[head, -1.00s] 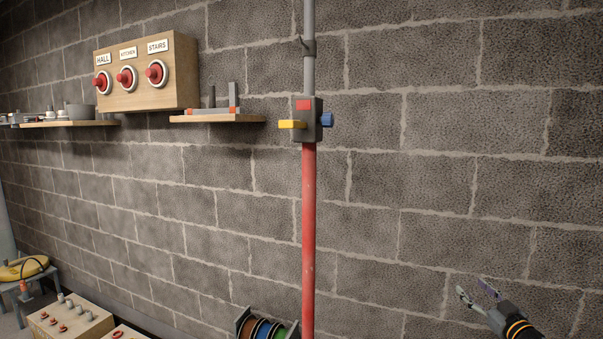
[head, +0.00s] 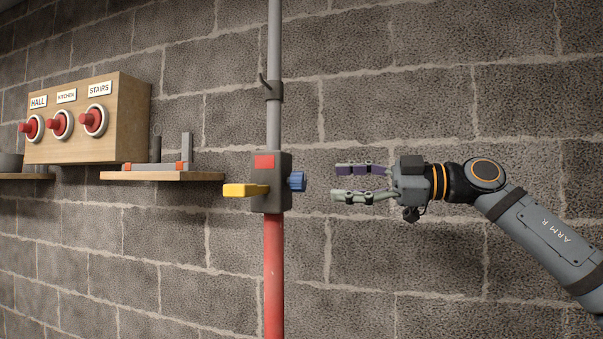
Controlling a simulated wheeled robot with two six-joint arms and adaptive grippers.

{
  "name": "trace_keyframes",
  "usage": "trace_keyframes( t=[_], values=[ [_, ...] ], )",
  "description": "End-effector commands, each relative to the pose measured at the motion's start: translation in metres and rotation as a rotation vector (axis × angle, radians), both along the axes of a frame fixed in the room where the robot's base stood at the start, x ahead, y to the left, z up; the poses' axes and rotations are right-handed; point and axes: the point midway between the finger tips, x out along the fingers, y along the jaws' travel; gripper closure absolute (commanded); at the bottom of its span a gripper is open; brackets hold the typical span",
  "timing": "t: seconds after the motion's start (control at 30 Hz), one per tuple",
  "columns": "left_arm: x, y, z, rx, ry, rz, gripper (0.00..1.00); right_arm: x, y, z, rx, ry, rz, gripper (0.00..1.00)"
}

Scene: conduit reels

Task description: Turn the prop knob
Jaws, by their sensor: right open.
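A dark grey box (head: 271,196) sits on a vertical pipe against the block wall. I cannot tell which of these is the prop knob. My right gripper (head: 338,183) is open and empty. It points left at the height of the blue knob, with a gap between its fingertips and the knob. My left gripper is out of view.
A grey conduit (head: 274,50) runs up from the box and a red pipe (head: 273,280) runs down. At left are a wooden panel (head: 130,105) with several red knobs and a shelf (head: 160,176). The wall right of the pipe is bare.

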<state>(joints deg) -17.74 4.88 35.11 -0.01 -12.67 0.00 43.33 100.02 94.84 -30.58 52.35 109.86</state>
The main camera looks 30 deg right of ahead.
Motion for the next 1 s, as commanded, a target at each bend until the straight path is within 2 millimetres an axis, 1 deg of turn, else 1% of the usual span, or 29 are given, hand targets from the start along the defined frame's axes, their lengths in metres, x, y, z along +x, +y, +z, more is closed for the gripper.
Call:
trace_keyframes(
  t=[0.03,0.2,0.33,0.5,0.77,0.8,1.0],
  values=[
    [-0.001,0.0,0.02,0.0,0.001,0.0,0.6,0.009,0.009,0.011,0.002,0.002,0.005,0.41],
    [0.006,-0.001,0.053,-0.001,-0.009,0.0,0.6,0.038,0.033,0.011,0.003,0.003,0.004,0.41],
    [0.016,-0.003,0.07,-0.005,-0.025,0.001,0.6,0.052,0.043,0.008,0.003,0.001,0.002,0.41],
    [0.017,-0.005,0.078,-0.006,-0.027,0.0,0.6,0.06,0.05,0.004,0.003,-0.001,0.0,0.41],
    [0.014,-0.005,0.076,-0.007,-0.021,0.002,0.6,0.061,0.051,0.001,0.002,-0.002,0.0,0.41],
    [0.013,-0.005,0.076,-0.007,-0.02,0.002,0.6,0.061,0.051,0.001,0.002,-0.002,0.0,0.42],
    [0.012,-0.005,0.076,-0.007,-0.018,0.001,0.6,0.061,0.051,0.001,0.003,-0.001,0.0,0.69]
  ],
)
